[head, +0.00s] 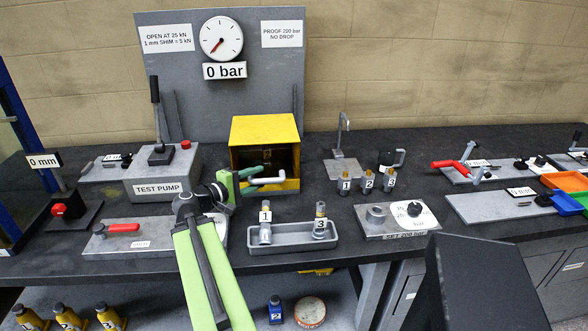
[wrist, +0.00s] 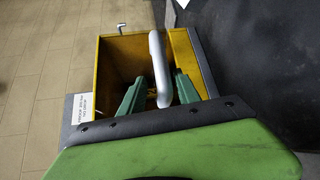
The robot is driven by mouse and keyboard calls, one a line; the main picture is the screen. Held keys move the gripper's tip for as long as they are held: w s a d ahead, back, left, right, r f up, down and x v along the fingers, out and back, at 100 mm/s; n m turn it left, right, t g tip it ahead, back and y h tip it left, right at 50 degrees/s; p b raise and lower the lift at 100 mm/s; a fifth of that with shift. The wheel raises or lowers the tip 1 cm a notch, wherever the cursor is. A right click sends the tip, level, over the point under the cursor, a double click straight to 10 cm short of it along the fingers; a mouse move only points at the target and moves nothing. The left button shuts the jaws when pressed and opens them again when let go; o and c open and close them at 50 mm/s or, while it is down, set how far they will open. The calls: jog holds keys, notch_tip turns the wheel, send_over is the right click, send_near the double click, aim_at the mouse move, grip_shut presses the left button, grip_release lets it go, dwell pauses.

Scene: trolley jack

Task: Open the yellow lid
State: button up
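A yellow box (head: 264,131) stands at the back middle of the bench, with a yellow upper panel and a dark hollow facing the front. I cannot tell which panel is the lid. A grey bent handle (head: 277,177) sits at its front, and in the wrist view the handle (wrist: 157,58) rises across the box's yellow interior (wrist: 121,60). My gripper (head: 262,180) is at the front of the box. Its green fingers (wrist: 161,92) are spread, one on each side of the handle, with visible gaps. Contact with the box cannot be judged.
The test pump (head: 166,170) with its upright lever stands left of the box. A grey tray (head: 292,239) with two numbered fittings lies in front. A hooked stand (head: 343,160) and several numbered fittings stand to the right. The gauge panel (head: 264,75) rises behind.

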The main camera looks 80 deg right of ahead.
jog(key=shift+s+d, duration=0.3)
jog(key=shift+s, duration=0.1)
jog(key=shift+s+d+f, duration=0.1)
jog(key=shift+s+d, duration=0.2)
jog(key=shift+s, duration=0.2)
jog(key=shift+c, duration=0.6)
jog(key=shift+d, duration=0.1)
grip_shut()
jog(key=shift+s, duration=0.1)
